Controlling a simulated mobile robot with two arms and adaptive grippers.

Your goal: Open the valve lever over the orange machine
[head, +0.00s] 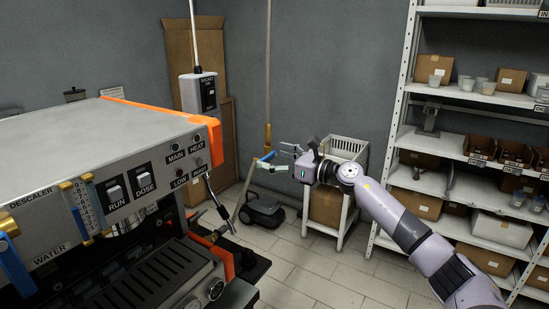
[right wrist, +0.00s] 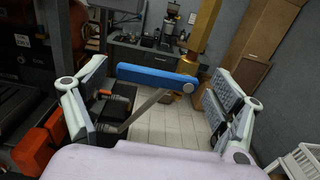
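The valve lever is a blue handle (right wrist: 150,77) on a brass-coloured pipe (right wrist: 207,35) in the right wrist view. It points left from a pivot at the pipe. In the head view the lever (head: 267,156) is a small blue piece near the foot of the upright pipe (head: 268,137). My right gripper (head: 274,157) is open beside it; its fingers stand wide apart on either side of the lever in the wrist view. I cannot tell whether they touch it. The orange-trimmed machine (head: 110,150) fills the head view's left. My left gripper is not in view.
A white shelf rack (head: 400,90) with boxes and cups stands at the right. A white basket (head: 346,147) on a small stand is behind my right gripper. A dark wheeled device (head: 262,211) is on the floor below. Tiled floor is free in front.

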